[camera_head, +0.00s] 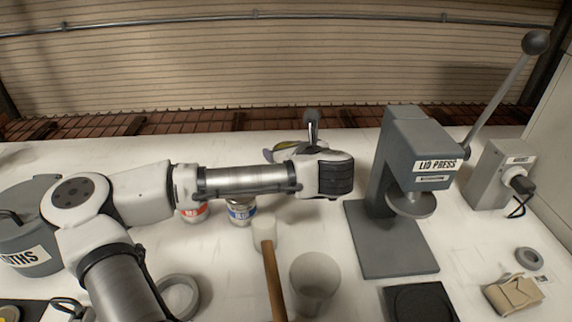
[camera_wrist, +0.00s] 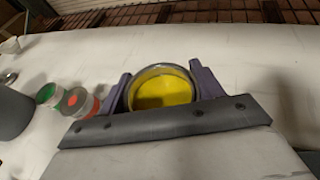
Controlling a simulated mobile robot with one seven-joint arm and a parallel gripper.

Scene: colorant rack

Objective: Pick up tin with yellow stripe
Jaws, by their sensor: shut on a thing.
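In the wrist view a round tin (camera_wrist: 162,90) with a grey rim and a yellow top sits between the two purple fingers of my gripper (camera_wrist: 161,84). The fingers are shut on it, one on each side. Its side and any stripe are hidden from this view. In the head view my gripper (camera_head: 284,151) is at the back of the white bench, partly hidden behind my wrist.
Tins with a red label (camera_head: 194,213) and a blue label (camera_head: 242,212) stand under my forearm. The lid press (camera_head: 390,180) stands right of my wrist. A grey pot (camera_head: 30,250) is at left.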

